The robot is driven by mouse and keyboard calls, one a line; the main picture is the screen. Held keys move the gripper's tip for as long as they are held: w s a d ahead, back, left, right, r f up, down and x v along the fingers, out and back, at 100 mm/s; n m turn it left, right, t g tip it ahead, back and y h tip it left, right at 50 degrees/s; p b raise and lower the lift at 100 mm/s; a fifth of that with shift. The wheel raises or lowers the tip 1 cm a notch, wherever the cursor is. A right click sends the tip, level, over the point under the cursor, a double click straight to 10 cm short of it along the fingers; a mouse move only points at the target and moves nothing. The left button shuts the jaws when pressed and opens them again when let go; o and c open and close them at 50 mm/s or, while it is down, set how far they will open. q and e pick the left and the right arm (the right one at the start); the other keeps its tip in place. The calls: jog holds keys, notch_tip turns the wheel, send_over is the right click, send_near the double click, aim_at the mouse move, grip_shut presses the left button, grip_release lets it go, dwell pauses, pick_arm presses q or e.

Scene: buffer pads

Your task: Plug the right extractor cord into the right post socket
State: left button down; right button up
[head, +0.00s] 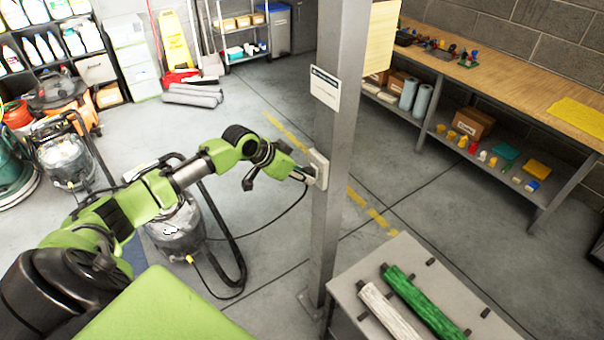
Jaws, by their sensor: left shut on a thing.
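The grey metal post (342,130) stands in the middle of the head view. A pale socket box (319,168) is fixed to its left side. My left gripper (303,174) is right at the socket box, shut on the cord's plug, which is mostly hidden by the fingers. I cannot tell whether the plug is in the socket. The dark cord (272,229) hangs from the gripper and curves down towards the right extractor (178,232). That extractor stands on the floor, partly behind my left arm. My right gripper is out of view.
Another extractor (66,160) stands at the left. A grey table (455,318) with a green roll (424,304) and a white roll (388,312) is at the lower right. A wooden workbench (500,72) runs behind. The floor between is clear.

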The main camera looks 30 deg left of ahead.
pick_arm(q)
jog(key=shift+w+d, duration=0.1)
jog(key=shift+w, duration=0.1)
dwell(0.5)
jog(key=c, duration=1.6)
grip_release()
jog(key=v, duration=1.2)
